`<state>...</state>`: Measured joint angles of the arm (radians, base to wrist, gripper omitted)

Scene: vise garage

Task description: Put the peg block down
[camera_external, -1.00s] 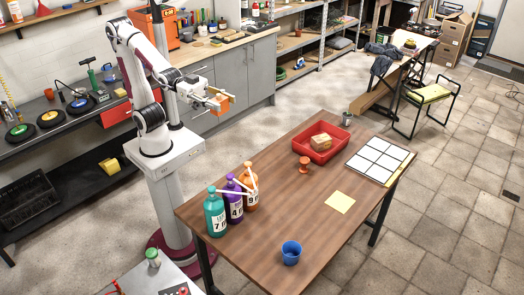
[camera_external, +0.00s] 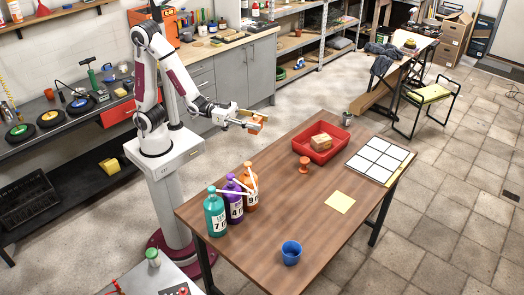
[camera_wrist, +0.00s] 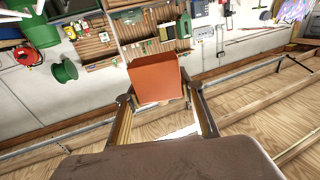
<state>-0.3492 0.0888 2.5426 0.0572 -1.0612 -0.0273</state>
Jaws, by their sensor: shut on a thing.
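The peg block appears as an orange block (camera_external: 256,128) in the external view, held between the fingers of my gripper (camera_external: 257,121). In the wrist view the orange-brown block (camera_wrist: 156,82) sits between the two fingertips (camera_wrist: 160,104), with its flat face towards the camera. My gripper is shut on it. It is in the air near the back left edge of the brown table (camera_external: 310,215), above table height. Whether a peg is on the block is not clear.
A red tray (camera_external: 330,155) holds a tan block (camera_external: 321,142). An orange spool-like piece (camera_external: 303,164), a white grid board (camera_external: 376,159), a yellow note (camera_external: 340,202), a blue cup (camera_external: 291,252) and a metal cup (camera_external: 346,119) are on the table. Three pump bottles (camera_external: 233,200) stand at the left. The table's middle is clear.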

